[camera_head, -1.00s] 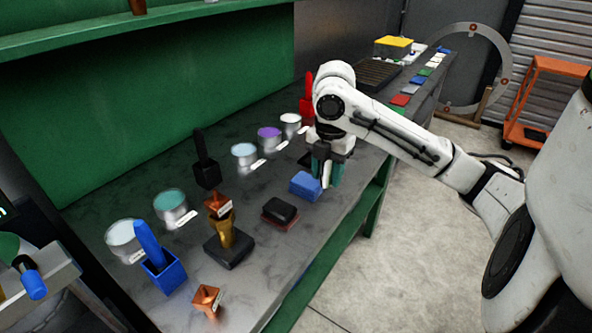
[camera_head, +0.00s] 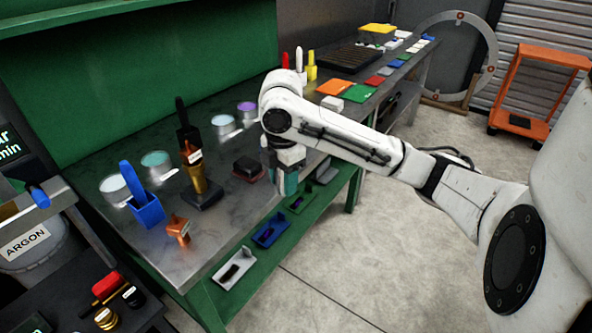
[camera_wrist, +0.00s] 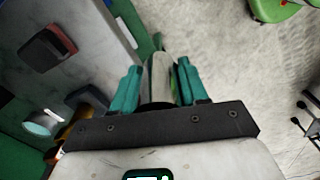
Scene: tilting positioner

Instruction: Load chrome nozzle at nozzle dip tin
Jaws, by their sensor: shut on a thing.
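My gripper (camera_head: 288,184) hangs at the front edge of the bench. In the wrist view its teal fingers (camera_wrist: 158,88) are shut on a pale grey, tapering piece (camera_wrist: 159,70), which looks like the chrome nozzle; its tip points away from the wrist. In the head view the piece is hidden by the fingers. Several open tins stand along the back of the bench: a white one (camera_head: 114,189), a teal one (camera_head: 156,163), a pale blue one (camera_head: 224,126) and a purple one (camera_head: 246,112). Their labels are unreadable, so I cannot tell which is the nozzle dip tin.
A dark block with a red base (camera_head: 249,169) lies left of my gripper. A copper nozzle (camera_head: 179,229), a black stand with a brass and copper piece (camera_head: 205,196), and a blue holder (camera_head: 148,212) stand further left. A green lower shelf (camera_head: 243,282) holds several trays.

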